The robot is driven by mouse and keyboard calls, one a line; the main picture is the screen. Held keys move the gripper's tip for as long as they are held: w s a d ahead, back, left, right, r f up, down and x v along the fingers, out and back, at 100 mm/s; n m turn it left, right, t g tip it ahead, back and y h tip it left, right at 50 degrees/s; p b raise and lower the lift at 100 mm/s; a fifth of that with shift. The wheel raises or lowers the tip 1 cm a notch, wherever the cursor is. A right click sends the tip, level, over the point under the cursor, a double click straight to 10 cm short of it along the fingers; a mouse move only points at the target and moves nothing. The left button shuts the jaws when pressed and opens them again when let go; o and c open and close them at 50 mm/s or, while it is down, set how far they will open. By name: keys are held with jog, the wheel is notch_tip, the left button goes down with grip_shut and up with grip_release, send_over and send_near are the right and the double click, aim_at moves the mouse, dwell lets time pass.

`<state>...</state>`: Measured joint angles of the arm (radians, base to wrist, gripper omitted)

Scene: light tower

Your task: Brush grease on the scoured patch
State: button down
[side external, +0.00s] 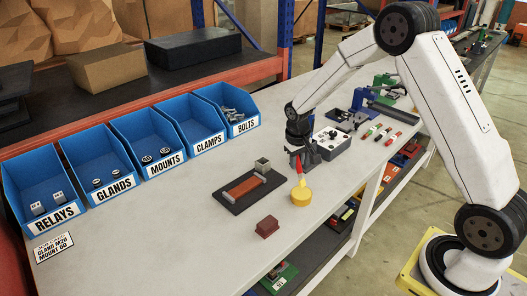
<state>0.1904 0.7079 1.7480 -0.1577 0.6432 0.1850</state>
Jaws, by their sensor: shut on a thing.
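A dark flat plate (228,205) lies on the bench, with a reddish-brown rectangular patch (243,188) on its top. A small grey open-topped block (262,164) stands at the plate's far right corner. A round yellow pot (301,198) stands to the right of the plate. My gripper (301,163) points down and is shut on a small red and yellow brush (299,168). The brush is upright, with its lower end over or in the pot; I cannot tell whether it touches the contents. The fingertips partly hide the brush's upper end.
A dark red block (267,227) sits in front of the plate. Blue bins (92,175) of parts line the back left. A grey box-like unit (332,142) and several coloured markers (382,132) lie right of my gripper.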

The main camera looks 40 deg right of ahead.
jog(key=shift+r, duration=2.15)
jog(key=s+a+n, duration=0.2)
jog(key=s+a, duration=0.5)
jog(key=a, duration=0.3)
jog(key=shift+a+r+n, duration=0.15)
jog(key=shift+a+n, duration=0.2)
jog(key=shift+n, duration=0.05)
jog(key=w+a+r+t, duration=0.2)
jog(key=w, duration=0.7)
jog(key=w+a+r+t+y, duration=0.1)
jog(key=w+a+r+t, duration=0.1)
jog(key=w, duration=0.7)
jog(key=shift+w+a+r, duration=0.4)
jog(key=shift+a+r, duration=0.15)
jog(key=shift+a, duration=0.25)
jog(key=shift+f, duration=0.1)
jog(key=shift+f, duration=2.4)
jog(key=shift+r, duration=0.5)
